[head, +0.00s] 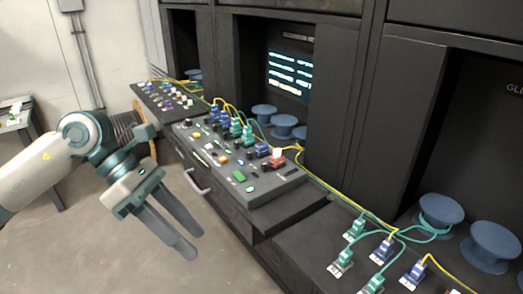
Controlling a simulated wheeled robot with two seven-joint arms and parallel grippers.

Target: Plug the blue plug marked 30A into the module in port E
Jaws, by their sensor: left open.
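Two blue plugs, one (382,250) and another (414,274), stand on the dark ledge at the lower right, with yellow cables. White labels sit in front of them, but the lettering is too small to read, so I cannot tell which is 30A. The module (262,203) is a grey sloped panel in the middle, with several blue, green and red plugs along its back rows. Port letters are not legible, so I cannot pick out port E. My left gripper (194,241) is open and empty, pointing down in front of the module, apart from it. My right gripper is out of view.
Green plugs (355,228) stand beside the blue ones. Blue spools (441,210) stand behind them. Yellow and green cables (335,193) run along the ledge. A second panel (160,98) and a lit screen (289,74) are farther back.

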